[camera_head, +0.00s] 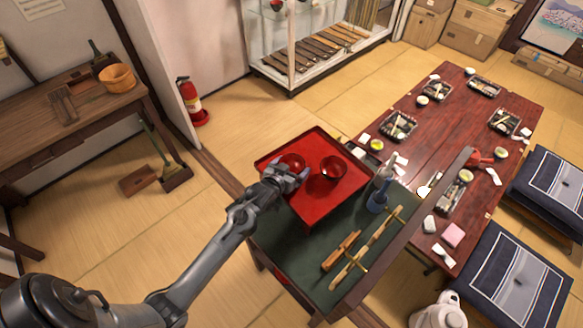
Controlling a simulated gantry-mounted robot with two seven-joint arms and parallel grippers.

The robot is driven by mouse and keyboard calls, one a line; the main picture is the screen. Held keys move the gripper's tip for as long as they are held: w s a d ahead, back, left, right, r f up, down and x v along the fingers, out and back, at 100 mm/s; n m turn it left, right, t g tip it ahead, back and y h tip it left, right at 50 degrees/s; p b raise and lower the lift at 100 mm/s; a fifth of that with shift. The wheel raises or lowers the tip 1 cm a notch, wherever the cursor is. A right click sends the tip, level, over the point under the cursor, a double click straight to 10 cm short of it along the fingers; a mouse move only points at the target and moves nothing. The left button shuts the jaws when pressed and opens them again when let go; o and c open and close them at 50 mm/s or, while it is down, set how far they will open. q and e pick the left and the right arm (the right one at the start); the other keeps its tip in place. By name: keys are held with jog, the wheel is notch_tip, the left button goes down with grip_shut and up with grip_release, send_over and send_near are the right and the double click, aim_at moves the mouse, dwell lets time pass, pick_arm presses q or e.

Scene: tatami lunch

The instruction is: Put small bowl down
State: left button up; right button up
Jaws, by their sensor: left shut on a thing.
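My left gripper (297,176) reaches in from the left over the red square tray (318,138). It is shut on a small red bowl (292,161), partly hidden behind the gripper. The bowl is at the tray's left part; I cannot tell whether it touches the tray. A second dark red bowl (333,167) sits on the tray to the right, apart from the gripper. The tray lies on a dark green-topped side table (290,247). My right gripper is not in view.
A blue container (377,203) stands right of the tray. Wooden sticks (365,252) lie on the green top in front. A long red-brown table (455,110) with lunch boxes is at the right. The tray's front part is bare.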

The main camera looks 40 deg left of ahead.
pick_arm(q)
jog(key=shift+f, duration=0.1)
jog(key=o, duration=0.7)
jog(key=shift+f, duration=0.1)
jog(key=shift+s+r, duration=0.15)
jog(key=shift+r, duration=0.15)
jog(key=p+v, duration=0.2)
jog(key=v, duration=0.9)
jog(key=s+d+f+m+g+h, duration=0.1)
jog(key=s+d+g, duration=0.4)
jog(key=s, duration=0.5)
jog(key=s+d+f+m+g+h, duration=0.1)
jog(key=s+d+m+g, duration=0.2)
jog(key=s+d, duration=0.5)
jog(key=s+g, duration=0.1)
jog(key=s, duration=0.2)
jog(key=shift+f+g+h, duration=0.2)
jog(key=shift+g+h, duration=0.2)
jog(key=shift+w+d+r, duration=0.1)
jog(key=shift+d, duration=0.05)
